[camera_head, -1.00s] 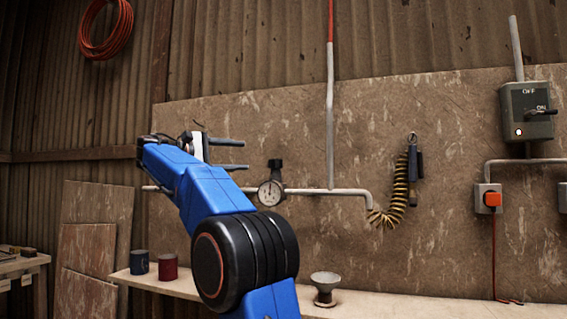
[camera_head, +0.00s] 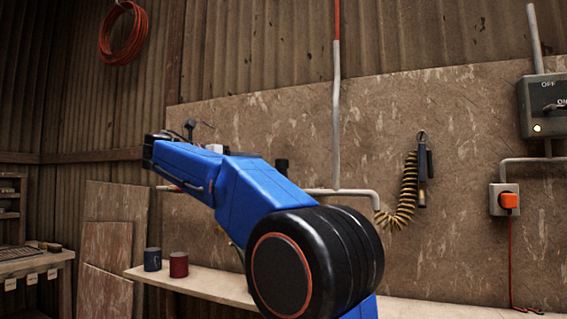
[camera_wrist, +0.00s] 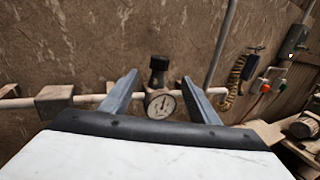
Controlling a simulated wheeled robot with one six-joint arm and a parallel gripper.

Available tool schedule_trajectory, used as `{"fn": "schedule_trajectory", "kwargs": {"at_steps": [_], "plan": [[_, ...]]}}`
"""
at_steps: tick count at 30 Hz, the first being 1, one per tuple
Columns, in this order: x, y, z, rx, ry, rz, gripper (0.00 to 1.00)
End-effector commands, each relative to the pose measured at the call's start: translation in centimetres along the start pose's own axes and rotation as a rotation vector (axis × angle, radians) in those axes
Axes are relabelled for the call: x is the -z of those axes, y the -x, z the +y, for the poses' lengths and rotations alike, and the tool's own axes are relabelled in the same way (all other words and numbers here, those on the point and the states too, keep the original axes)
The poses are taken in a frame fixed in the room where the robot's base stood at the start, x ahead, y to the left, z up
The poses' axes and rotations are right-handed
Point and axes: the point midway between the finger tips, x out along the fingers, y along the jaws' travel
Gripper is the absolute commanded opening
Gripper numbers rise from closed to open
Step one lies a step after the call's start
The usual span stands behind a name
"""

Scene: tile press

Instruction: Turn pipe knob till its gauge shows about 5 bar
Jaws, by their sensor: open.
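The black pipe knob (camera_wrist: 158,66) stands upright on the wall pipe, just above a round white-faced gauge (camera_wrist: 161,103). The needle is too small to read surely. My gripper (camera_wrist: 158,74) is open, with one finger on each side of the knob and gauge in the picture. The fingers look apart from the knob; I cannot tell how far the knob lies beyond the tips. In the head view only the knob's dark top (camera_head: 282,166) shows above my blue arm. The gauge and my fingers are hidden there.
The pale pipe (camera_head: 350,192) runs along the wall board. A coiled yellow hose (camera_head: 405,190) hangs right of it, and a switch box (camera_head: 540,108) is further right. A shelf (camera_head: 215,284) below holds a blue cup (camera_head: 152,259) and a red cup (camera_head: 179,264).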

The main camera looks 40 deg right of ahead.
Motion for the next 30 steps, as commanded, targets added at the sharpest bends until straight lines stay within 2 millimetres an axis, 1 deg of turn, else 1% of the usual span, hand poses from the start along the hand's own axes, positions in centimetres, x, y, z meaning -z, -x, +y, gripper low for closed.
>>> {"fn": "schedule_trajectory", "kwargs": {"at_steps": [24, 30], "plan": [[0.0, -12.7, -0.1, 0.003, -0.004, 0.000, 0.55], [0.0, -15.2, 0.0, 0.002, -0.003, 0.000, 0.55]]}}
